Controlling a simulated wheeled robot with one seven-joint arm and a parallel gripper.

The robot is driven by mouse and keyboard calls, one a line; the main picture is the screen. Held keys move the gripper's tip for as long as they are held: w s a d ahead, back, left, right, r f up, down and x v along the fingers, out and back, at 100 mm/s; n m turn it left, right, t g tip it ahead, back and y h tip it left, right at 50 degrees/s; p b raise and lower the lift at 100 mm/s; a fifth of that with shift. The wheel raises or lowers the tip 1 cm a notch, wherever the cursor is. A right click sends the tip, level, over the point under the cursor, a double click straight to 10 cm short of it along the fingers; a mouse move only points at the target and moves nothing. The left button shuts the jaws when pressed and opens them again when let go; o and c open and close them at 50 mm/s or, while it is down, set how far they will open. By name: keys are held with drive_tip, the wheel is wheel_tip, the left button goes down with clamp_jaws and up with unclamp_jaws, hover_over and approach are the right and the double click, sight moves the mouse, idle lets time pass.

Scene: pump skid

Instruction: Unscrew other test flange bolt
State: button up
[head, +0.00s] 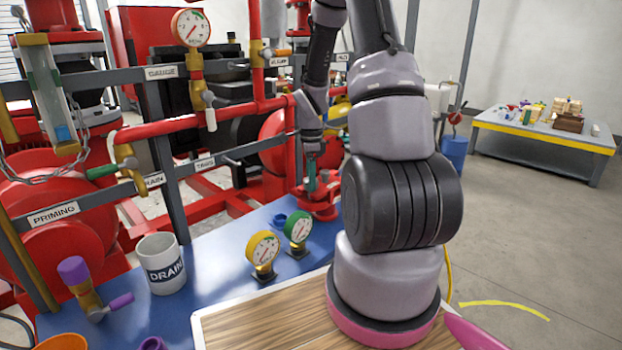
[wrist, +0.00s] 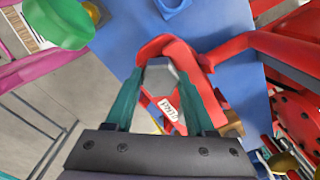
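The red test flange (head: 322,204) stands on the blue bench top, partly hidden behind my arm in the head view. It also shows in the wrist view (wrist: 205,62), below my gripper. A grey six-sided piece (wrist: 161,74), which looks like a bolt head, lies between my fingertips. A white label with dark letters (wrist: 168,112) is just below it in the picture. My gripper (head: 311,178) points down at the flange. Its teal fingers (wrist: 160,68) are apart, one on each side of the grey piece. I cannot tell whether they touch it.
Yellow (head: 262,250) and green (head: 297,228) gauges stand on the blue bench (head: 215,235). A DRAIN mug (head: 161,264) and a purple-handled valve (head: 88,290) are at left. Red pump pipes (head: 160,128) and labelled rails lie behind. A wooden board (head: 265,322) is in front.

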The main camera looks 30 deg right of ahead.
drive_tip(key=o, duration=0.5)
clamp_jaws()
drive_tip(key=n, duration=0.4)
drive_tip(key=shift+n, duration=0.3)
drive_tip(key=n, duration=1)
drive_tip(key=o, duration=0.7)
unclamp_jaws()
